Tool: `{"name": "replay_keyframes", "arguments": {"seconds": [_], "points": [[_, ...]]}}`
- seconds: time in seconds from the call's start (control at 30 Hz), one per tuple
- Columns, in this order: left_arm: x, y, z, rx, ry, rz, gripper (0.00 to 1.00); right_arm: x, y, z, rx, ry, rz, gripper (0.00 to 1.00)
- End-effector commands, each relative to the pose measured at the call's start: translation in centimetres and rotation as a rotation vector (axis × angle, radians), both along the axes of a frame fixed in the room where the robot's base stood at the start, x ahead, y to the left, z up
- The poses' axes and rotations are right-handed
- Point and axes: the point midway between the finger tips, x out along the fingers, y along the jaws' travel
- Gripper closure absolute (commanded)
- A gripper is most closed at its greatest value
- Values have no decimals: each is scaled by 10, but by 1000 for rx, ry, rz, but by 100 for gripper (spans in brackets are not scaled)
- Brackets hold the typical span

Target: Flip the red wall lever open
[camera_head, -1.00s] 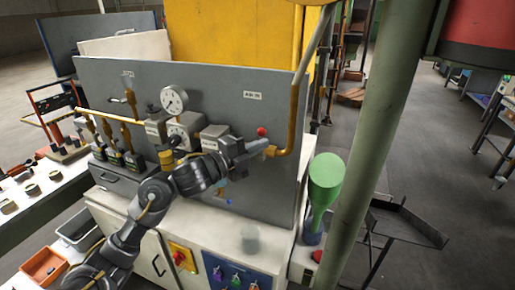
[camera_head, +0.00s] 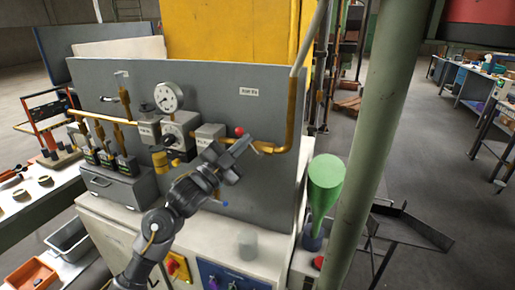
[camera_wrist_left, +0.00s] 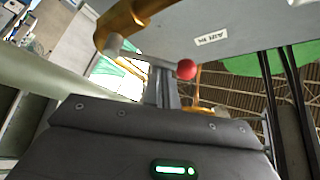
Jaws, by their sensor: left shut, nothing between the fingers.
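The wall lever has a red ball knob (camera_head: 239,131) and stands at the left end of the brass pipe (camera_head: 287,130) on the grey panel. In the wrist view the red knob (camera_wrist_left: 186,69) ends a grey rod that slants from the pipe fitting. My left gripper (camera_head: 248,146) is shut and empty, just below and right of the knob in the head view. Its finger (camera_wrist_left: 162,88) shows just left of the knob in the wrist view. I cannot tell whether it touches the lever. My right gripper is not in view.
A round gauge (camera_head: 168,96) and grey valve boxes sit on the panel (camera_head: 215,85) left of the lever. A green funnel (camera_head: 325,178) stands right of the panel. A green post (camera_head: 377,140) rises beside it.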

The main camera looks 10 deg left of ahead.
Motion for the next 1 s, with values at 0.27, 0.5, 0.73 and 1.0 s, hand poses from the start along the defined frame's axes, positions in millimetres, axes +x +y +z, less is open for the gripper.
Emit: {"name": "replay_keyframes", "arguments": {"seconds": [0.27, 0.5, 0.73, 1.0], "points": [[1, 10, -13, -264, 39, 0, 100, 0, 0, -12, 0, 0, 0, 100], [2, 15, -23, -480, 71, -1, 100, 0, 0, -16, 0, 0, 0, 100], [3, 19, -31, -647, 95, 0, 100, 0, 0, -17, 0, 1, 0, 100], [3, 20, -37, -768, 111, 0, 100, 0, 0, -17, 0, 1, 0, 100]]}}
